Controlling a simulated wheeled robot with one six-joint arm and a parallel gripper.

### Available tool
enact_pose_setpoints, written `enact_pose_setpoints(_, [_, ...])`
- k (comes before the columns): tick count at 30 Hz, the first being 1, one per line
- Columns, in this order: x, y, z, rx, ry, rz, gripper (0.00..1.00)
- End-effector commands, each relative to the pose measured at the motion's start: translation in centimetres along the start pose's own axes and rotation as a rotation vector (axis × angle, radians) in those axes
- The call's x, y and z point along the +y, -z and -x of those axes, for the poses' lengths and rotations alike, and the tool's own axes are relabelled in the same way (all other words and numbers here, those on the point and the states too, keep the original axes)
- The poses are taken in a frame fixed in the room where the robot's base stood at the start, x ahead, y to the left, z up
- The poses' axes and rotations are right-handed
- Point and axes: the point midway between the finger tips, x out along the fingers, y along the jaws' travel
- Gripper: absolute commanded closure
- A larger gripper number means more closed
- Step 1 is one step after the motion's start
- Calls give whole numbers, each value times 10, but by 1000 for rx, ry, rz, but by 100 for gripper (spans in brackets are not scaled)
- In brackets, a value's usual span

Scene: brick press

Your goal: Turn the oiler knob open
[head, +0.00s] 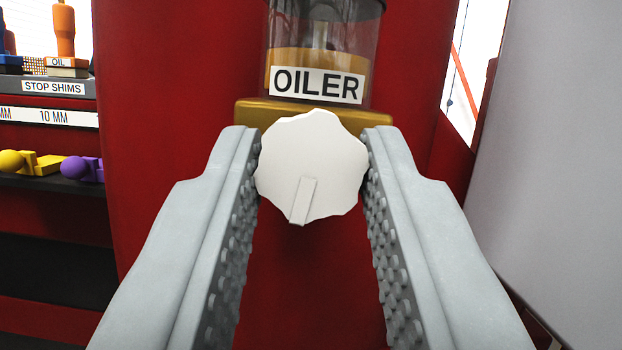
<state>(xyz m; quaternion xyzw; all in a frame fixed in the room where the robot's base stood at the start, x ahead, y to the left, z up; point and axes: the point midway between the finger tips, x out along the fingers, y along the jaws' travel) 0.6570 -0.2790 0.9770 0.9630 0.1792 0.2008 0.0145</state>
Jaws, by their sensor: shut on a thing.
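The oiler knob (315,160) is a white, scalloped disc with a raised pointer bar. The bar points down and slightly left. The knob sits in front of the brass base (245,112) of the oiler, whose clear cup (318,55) holds amber oil behind a label reading OILER. My gripper (312,165) is shut on the knob, with one grey studded finger against its left edge and the other against its right edge. The back of the knob is hidden.
A red machine body (170,130) stands behind the oiler. At left, a shelf labelled STOP SHIMS (53,87) holds an orange-handled oil can-like item (64,35); below lie a yellow piece (35,162) and a purple piece (82,169). A grey panel (560,150) stands close at right.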

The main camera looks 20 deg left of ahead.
Motion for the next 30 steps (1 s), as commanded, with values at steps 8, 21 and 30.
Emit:
enact_pose_setpoints(8, [1, -2, 0, -3, 51, 118, 96])
enact_pose_setpoints(21, [1, -2, 0, -3, 69, 162, 96])
enact_pose_setpoints(30, [1, -1, 0, -3, 68, 162, 56])
